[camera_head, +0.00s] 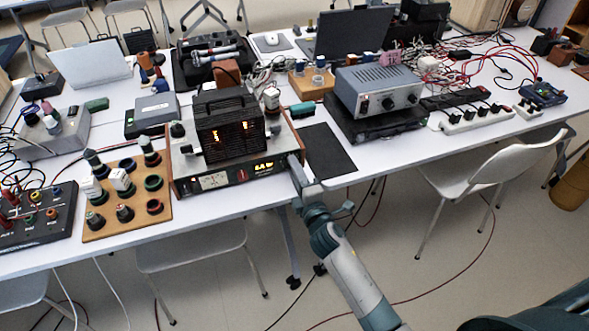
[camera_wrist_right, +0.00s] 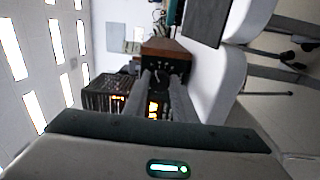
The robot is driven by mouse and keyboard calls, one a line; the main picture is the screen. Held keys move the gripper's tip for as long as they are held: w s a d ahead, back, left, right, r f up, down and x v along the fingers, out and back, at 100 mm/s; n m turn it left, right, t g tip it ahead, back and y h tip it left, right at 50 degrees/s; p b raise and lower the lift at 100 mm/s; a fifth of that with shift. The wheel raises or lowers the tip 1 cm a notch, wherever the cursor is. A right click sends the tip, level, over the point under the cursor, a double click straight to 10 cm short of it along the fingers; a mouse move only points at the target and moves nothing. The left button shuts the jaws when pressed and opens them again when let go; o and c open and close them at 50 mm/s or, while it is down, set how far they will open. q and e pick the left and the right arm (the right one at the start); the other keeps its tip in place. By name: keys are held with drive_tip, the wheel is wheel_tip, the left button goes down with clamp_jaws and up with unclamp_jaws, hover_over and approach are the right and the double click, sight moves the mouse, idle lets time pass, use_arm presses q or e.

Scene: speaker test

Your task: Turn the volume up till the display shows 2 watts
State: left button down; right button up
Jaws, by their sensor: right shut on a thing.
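The amplifier (camera_head: 235,177), with wood sides and a dark tube cage on top, stands at the table's front edge in the head view. Its front panel has a round-looking meter (camera_head: 214,181) and a lit yellow display (camera_head: 263,167), whose digits are too small to read surely. My right gripper (camera_head: 296,165) is at the right end of this panel, shut on what appears to be the volume knob, which its fingers hide. In the right wrist view, the gripper fingers (camera_wrist_right: 163,82) reach to the panel beside the glowing display (camera_wrist_right: 153,109). My left gripper is not in view.
A wooden board with several knobs (camera_head: 99,229) is left of the amplifier. A black mat (camera_head: 326,150) lies to its right, before a grey power supply (camera_head: 378,91). A white chair (camera_head: 490,172) stands at the right. Cables hang below the table.

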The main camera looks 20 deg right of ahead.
drive_tip(key=shift+f, duration=0.1)
drive_tip(key=o, duration=0.7)
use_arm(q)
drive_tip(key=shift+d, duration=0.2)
use_arm(e)
drive_tip(key=shift+o, duration=0.3)
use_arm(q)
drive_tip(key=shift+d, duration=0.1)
